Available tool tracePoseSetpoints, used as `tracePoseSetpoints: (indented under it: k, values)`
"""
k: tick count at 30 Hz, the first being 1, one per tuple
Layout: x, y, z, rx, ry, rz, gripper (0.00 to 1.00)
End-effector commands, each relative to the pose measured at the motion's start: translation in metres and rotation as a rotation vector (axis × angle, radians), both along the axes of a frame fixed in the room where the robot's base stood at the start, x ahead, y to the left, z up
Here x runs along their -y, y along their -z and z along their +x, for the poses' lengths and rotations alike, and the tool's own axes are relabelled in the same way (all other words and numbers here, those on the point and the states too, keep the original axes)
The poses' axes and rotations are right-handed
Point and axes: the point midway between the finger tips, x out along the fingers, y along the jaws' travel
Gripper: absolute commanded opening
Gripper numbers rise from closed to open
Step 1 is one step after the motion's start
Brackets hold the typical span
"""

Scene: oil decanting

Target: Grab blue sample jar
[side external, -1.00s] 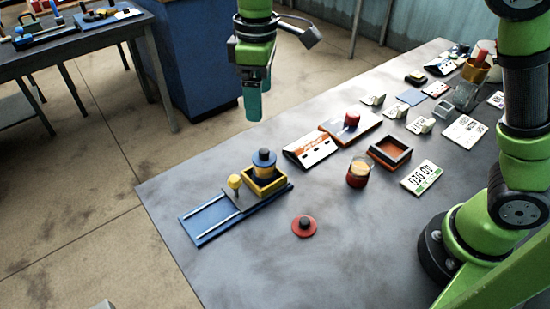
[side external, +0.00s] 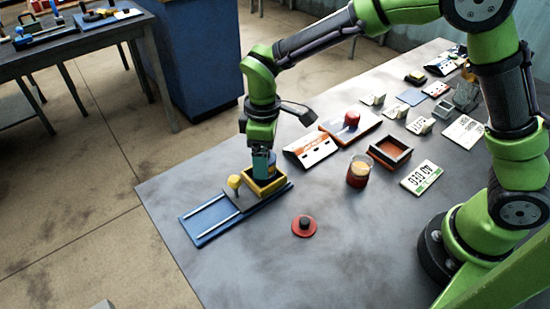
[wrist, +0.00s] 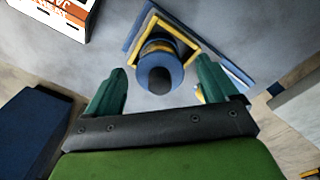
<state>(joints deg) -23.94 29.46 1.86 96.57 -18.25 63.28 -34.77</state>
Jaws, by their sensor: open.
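The blue sample jar (wrist: 159,66) has a round blue lid with a dark knob and shows between my fingers in the wrist view. It stands in a yellow square holder (side external: 269,187) on a blue railed slide base (side external: 211,218). My gripper (side external: 263,165) is at the jar from above, its teal fingers hiding most of the jar in the side view. In the wrist view my gripper (wrist: 160,92) has its two fingers wide apart, one on each side of the jar. I cannot tell whether either finger touches it.
A yellow knob (side external: 234,182) stands on the slide just left of the holder. A red disc with a dark knob (side external: 304,226) lies in front. An orange-and-white box (side external: 311,150), a glass of red liquid (side external: 359,171) and an open tray (side external: 389,152) stand to the right.

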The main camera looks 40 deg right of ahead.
Motion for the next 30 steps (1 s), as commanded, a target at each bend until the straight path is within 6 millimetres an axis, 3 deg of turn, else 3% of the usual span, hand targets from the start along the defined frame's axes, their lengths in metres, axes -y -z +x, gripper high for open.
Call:
tracePoseSetpoints:
  k: [5, 13, 27, 30]
  values:
    - [0.000, 0.020, 0.000, -0.001, 0.001, 0.000, 0.87]
    - [0.000, 0.022, 0.000, 0.001, 0.001, 0.001, 0.85]
    - [0.000, 0.021, 0.001, 0.002, 0.001, 0.001, 0.14]
    - [0.000, 0.021, 0.001, 0.002, 0.001, 0.001, 0.14]
